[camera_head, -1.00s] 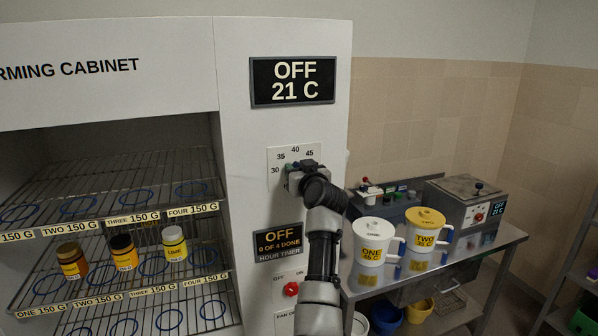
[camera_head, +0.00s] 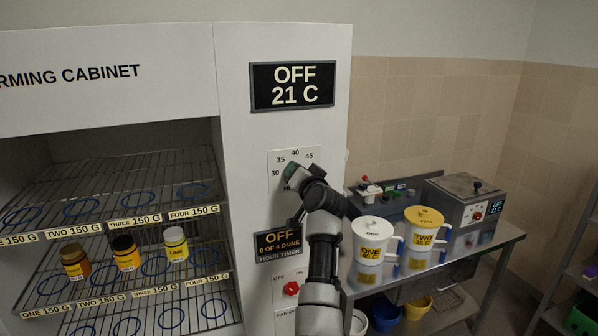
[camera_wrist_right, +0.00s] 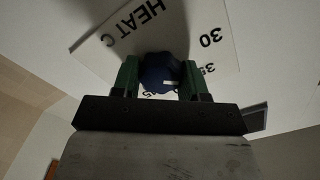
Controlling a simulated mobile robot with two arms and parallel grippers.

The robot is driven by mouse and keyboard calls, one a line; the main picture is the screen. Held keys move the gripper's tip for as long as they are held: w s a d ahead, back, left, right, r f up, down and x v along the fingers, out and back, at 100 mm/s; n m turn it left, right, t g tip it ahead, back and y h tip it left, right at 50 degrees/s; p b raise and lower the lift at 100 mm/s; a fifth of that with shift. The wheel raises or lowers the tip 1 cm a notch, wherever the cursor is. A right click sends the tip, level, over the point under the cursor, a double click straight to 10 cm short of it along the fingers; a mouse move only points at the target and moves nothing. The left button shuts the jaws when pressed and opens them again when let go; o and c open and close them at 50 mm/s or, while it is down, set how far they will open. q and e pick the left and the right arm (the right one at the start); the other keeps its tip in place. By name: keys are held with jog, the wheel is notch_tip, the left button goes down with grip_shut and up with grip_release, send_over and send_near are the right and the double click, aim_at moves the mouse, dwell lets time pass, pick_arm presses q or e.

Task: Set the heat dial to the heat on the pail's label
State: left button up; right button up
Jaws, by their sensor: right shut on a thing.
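The dark blue heat dial (camera_wrist_right: 157,74) sits on a white scale plate (camera_head: 312,155) on the warming cabinet's front. My right gripper (camera_head: 291,174) is shut on the dial; its green fingers (camera_wrist_right: 157,68) flank it in the wrist view. A white mark shows on the dial, but the number it points at is hard to tell. The head view shows 30, 35, 40 and 45 on the plate. The display (camera_head: 292,84) reads OFF, 21 C. A white-lidded pail (camera_head: 369,250) reads ONE and a yellow-lidded pail (camera_head: 423,237) reads TWO; their lower label lines are blurred. My left gripper is out of view.
Below the dial are an hour timer (camera_head: 278,242) reading OFF and a red switch knob (camera_head: 291,288). Three jars, one yellow (camera_head: 175,244), stand on the wire shelf at left. A steel table (camera_head: 480,245) holds the pails and a machine (camera_head: 468,203) at right.

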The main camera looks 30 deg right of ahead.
jog(key=shift+m, duration=0.6)
jog(key=o, duration=0.9)
jog(key=shift+b+v, duration=1.85)
jog(key=shift+v, duration=3.55)
